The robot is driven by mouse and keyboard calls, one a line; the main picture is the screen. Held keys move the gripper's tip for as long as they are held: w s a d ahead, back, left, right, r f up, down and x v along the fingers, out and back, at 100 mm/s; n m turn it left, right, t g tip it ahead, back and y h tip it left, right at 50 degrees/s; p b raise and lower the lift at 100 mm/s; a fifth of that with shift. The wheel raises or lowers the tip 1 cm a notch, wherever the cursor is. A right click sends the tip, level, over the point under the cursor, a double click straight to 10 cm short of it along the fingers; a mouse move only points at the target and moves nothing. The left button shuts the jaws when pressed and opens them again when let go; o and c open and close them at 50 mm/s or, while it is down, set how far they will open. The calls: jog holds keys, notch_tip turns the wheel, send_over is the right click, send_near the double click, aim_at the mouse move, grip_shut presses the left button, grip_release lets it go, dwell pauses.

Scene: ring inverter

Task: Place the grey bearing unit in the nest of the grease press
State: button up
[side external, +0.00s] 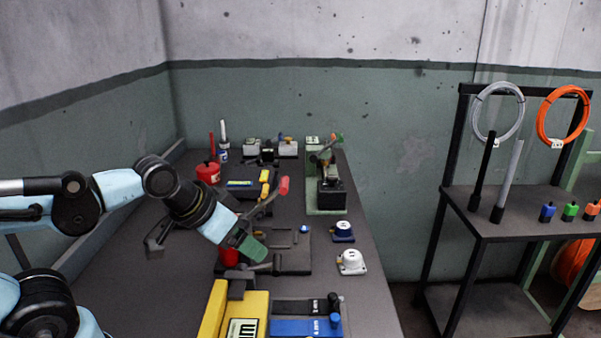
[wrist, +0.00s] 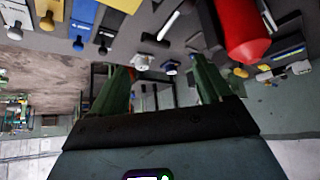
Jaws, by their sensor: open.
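The grey bearing unit (side external: 352,262), a pale grey housing with a round top, sits on the bench near its right edge. It also shows in the wrist view (wrist: 143,61), beyond and between my fingers. A similar unit with a blue base (side external: 343,232) stands just behind it. The grease press (side external: 326,208), with a green base, a dark block and a lever, stands farther back; its nest is not clearly visible. My gripper (side external: 256,252) has green fingers and hangs over the dark plate, left of the grey unit. In the wrist view its fingers (wrist: 163,75) are apart and empty.
A dark plate (side external: 293,262) with a red-handled lever (side external: 284,186) lies beside my gripper. Yellow (side external: 256,306) and blue (side external: 300,327) blocks stand in front. A red can (side external: 208,173) and small boxes stand behind. A shelf rack (side external: 515,215) stands right, beyond a gap.

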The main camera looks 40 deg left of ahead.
jog(key=shift+r, duration=0.1)
jog(key=w+d+r+n+g, duration=0.2)
jog(key=w+r+n+g, duration=0.1)
jog(key=w+r+n, duration=0.85)
jog(key=n+g+h, duration=0.1)
jog(key=n+g, duration=0.3)
jog(key=n, duration=0.7)
send_over(352, 254)
jog(key=a, duration=0.1)
jog(key=f, duration=1.8)
jog(key=shift+a+f, duration=0.2)
jog(key=shift+f, duration=0.1)
jog(key=shift+d+f, duration=0.25)
jog(key=shift+f, duration=0.65)
jog(key=shift+d+f, duration=0.2)
jog(key=shift+f, duration=0.7)
jog(key=shift+d+f, duration=0.25)
jog(key=shift+f, duration=0.65)
grip_shut()
